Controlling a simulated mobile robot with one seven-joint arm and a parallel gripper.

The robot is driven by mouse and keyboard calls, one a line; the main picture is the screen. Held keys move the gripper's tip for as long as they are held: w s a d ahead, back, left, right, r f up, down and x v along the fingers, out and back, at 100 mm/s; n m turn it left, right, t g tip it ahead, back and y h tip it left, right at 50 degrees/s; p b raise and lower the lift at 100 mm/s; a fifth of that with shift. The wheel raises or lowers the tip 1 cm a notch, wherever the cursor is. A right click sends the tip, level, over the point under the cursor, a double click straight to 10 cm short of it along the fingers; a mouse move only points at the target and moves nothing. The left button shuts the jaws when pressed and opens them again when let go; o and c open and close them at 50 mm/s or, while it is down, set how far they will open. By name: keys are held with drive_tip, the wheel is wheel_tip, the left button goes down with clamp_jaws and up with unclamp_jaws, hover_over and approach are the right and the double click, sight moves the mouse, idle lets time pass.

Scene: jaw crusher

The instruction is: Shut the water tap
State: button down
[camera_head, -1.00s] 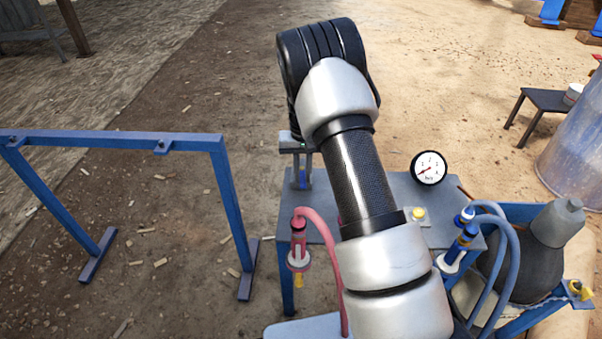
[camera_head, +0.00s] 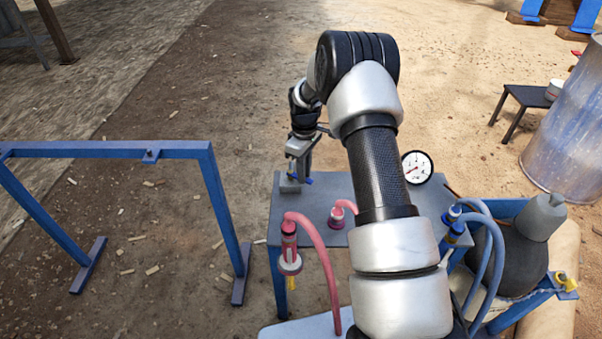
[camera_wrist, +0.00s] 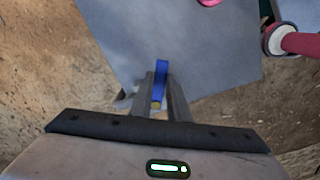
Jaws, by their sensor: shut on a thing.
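A small blue lever (camera_wrist: 161,79), which I take to be the water tap's handle, shows between my gripper's fingers in the wrist view. My gripper (camera_head: 296,174) is shut on it at the far left corner of the grey table. A bit of the blue lever (camera_head: 308,181) also shows beside the fingers in the head view. In the wrist view my gripper (camera_wrist: 161,98) has a finger on each side of the lever. The tap's body is mostly hidden behind the fingers.
The grey table (camera_head: 262,211) carries a pressure gauge (camera_head: 417,167) and a red hose fitting (camera_head: 338,215). A red hose (camera_head: 322,255) hangs at its left front and blue hoses (camera_head: 490,245) are at its right. A blue frame (camera_head: 110,150) stands left. The ground between is clear of large objects.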

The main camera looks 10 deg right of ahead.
drive_tip(key=n, duration=0.1)
drive_tip(key=w+d+n, duration=0.1)
drive_tip(key=n, duration=0.1)
drive_tip(key=shift+w+n, duration=0.1)
drive_tip(key=shift+n, duration=0.2)
drive_tip(key=shift+w+d+n+p, duration=0.15)
drive_tip(key=shift+w+n+p, duration=0.3)
drive_tip(key=shift+n, duration=0.75)
drive_tip(key=shift+w, duration=0.1)
drive_tip(key=c, duration=1.7)
unclamp_jaws()
wheel_tip(320, 180, up, 18)
drive_tip(key=p, duration=0.3)
drive_tip(key=shift+f, duration=0.25)
